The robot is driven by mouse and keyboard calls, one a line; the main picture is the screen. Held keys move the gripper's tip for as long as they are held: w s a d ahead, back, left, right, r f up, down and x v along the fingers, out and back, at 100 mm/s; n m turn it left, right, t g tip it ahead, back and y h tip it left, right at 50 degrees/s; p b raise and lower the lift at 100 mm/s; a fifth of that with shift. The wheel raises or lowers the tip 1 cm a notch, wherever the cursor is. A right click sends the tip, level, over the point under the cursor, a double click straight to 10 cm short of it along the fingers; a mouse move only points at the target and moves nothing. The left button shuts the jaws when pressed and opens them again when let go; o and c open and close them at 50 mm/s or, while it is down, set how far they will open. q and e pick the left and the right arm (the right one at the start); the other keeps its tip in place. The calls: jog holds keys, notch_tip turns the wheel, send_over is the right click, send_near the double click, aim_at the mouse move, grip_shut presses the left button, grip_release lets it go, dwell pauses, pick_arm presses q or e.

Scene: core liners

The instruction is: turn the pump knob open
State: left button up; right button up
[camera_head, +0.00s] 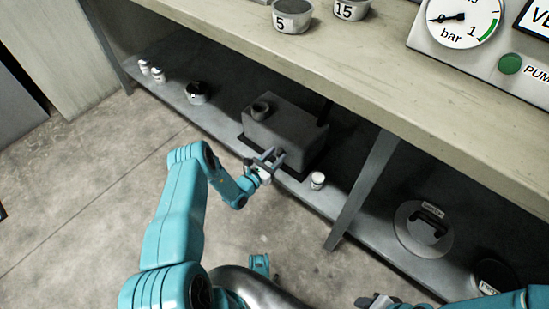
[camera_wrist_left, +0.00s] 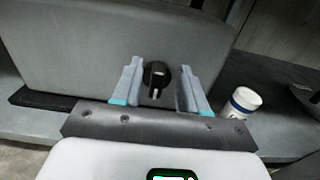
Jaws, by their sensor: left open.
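The pump is a dark grey box (camera_head: 290,132) on the low shelf under the bench, with a round fitting on top. Its body fills the upper part of the left wrist view (camera_wrist_left: 80,50). The small black pump knob (camera_wrist_left: 157,73) is on the pump's front face, with a pale mark at its lower end. My left gripper (camera_head: 274,158) is open in front of the pump, its two fingers on either side of the knob. Whether they touch it I cannot tell. In the head view the gripper hides the knob. My right gripper (camera_head: 378,301) is partly cut off at the bottom edge.
A white jar (camera_head: 317,181) stands right of the pump, near a slanted shelf leg (camera_head: 362,190). A round lid with a handle (camera_head: 423,229) lies farther right. The bench top (camera_head: 300,62) overhangs the shelf and carries a pressure gauge (camera_head: 463,20).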

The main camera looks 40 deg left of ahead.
pick_arm(q)
grip_shut()
jog(key=m, duration=0.4)
jog(key=d+m+p, duration=0.1)
jog(key=m, duration=0.4)
jog(key=f+m+p, duration=0.1)
jog(key=m, duration=0.3)
jog(key=shift+s+d+f+m, duration=0.1)
jog(key=shift+d+m, duration=0.2)
jog(key=shift+d, duration=0.05)
jog(key=shift+f+m+p, duration=0.2)
jog(key=shift+m, duration=0.9)
jog(key=shift+f+m+p, duration=0.15)
jog(key=shift+f+m, duration=0.05)
jog(key=shift+m, duration=0.9)
